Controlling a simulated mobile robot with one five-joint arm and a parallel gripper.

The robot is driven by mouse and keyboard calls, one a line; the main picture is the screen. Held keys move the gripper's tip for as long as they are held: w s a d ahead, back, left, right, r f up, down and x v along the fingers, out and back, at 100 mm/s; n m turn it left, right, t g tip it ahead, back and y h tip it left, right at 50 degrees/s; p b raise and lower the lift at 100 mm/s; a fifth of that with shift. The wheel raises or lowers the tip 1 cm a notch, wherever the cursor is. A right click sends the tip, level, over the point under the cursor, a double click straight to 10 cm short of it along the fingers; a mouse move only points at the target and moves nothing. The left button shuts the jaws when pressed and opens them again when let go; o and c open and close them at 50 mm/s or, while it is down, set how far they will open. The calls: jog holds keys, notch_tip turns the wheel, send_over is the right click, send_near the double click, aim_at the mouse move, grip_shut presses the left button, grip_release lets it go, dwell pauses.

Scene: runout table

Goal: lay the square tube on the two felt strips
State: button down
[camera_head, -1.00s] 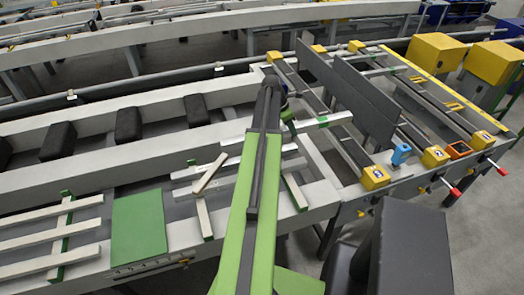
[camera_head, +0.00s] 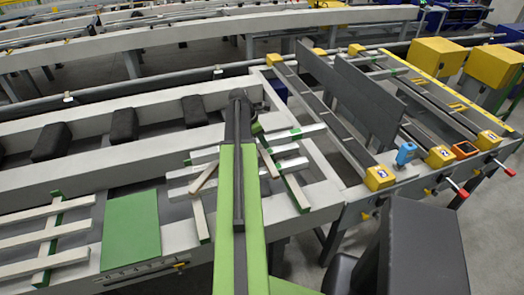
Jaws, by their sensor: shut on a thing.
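A pale square tube (camera_head: 312,129) with a green band near its right end runs across the picture behind my arm. My gripper (camera_head: 257,128), at the far end of my green arm, is small and partly hidden; it appears shut on this tube. My arm hides the tube's middle.
Other pale bars (camera_head: 291,165) lie nearer, across the strips. More bars lie on a green strip at the left (camera_head: 55,235). A green mat (camera_head: 131,230) is between. A frame with yellow blocks (camera_head: 380,178) and upright dark plates (camera_head: 367,103) stands at the right.

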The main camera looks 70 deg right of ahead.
notch_tip(320, 180, down, 4)
jog(key=b, duration=0.4)
jog(key=shift+f, duration=0.15)
jog(key=shift+r, duration=0.2)
jog(key=shift+f, duration=0.2)
jog(key=c, duration=0.9)
grip_release()
jog(key=shift+r, duration=0.1)
jog(key=p+v, duration=1)
jog(key=v, duration=0.1)
jog(key=shift+s+r+p, duration=0.15)
jog(key=shift+r+p, duration=0.2)
jog(key=shift+p, duration=0.05)
jog(key=shift+w+a+r+p, duration=0.2)
jog(key=shift+r+p, duration=0.15)
jog(key=shift+f, duration=0.1)
